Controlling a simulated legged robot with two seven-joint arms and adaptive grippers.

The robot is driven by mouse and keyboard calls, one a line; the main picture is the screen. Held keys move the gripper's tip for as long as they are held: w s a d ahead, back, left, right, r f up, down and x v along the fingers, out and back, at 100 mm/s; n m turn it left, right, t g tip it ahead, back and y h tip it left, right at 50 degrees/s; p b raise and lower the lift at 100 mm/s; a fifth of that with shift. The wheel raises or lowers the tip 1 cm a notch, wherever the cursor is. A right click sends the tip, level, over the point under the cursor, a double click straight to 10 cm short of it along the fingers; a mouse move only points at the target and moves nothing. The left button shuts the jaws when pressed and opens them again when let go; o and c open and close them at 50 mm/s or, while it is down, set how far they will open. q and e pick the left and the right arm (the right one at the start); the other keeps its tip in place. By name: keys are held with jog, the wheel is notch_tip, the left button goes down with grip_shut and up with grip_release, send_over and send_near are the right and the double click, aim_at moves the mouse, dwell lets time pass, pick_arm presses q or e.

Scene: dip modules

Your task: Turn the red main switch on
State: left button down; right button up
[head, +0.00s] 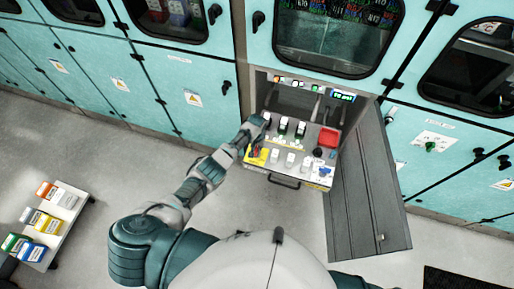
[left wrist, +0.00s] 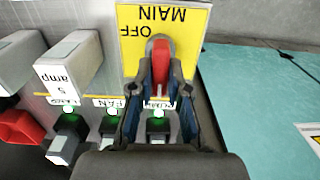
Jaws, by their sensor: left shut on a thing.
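The red main switch (left wrist: 160,55) sits on a yellow plate (left wrist: 187,20) marked MAIN and OFF; the lettering appears upside down in the left wrist view. My left gripper (left wrist: 159,92) is shut on the red switch handle, with one finger on each side. The handle stands upright in that picture, beside the word OFF. Any ON marking is hidden or out of view. In the head view the left gripper (head: 256,143) is at the left edge of the pulled-out control panel, over the yellow plate (head: 257,158). My right gripper is not in view.
The panel holds several grey modules, black switches and a red block (head: 328,137). Beside the gripper are a 5 amp module (left wrist: 72,68) and green-lit switches labelled FAN and PUMP. An open grey door (head: 365,185) hangs right. A cart (head: 62,225) with coloured modules stands left.

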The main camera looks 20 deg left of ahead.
aim_at(257, 148)
pick_arm(q)
jog(key=c, duration=1.1)
grip_release()
jog(key=shift+r, duration=0.15)
notch_tip(257, 148, up, 12)
jog(key=shift+f, duration=0.15)
jog(key=shift+f, duration=0.1)
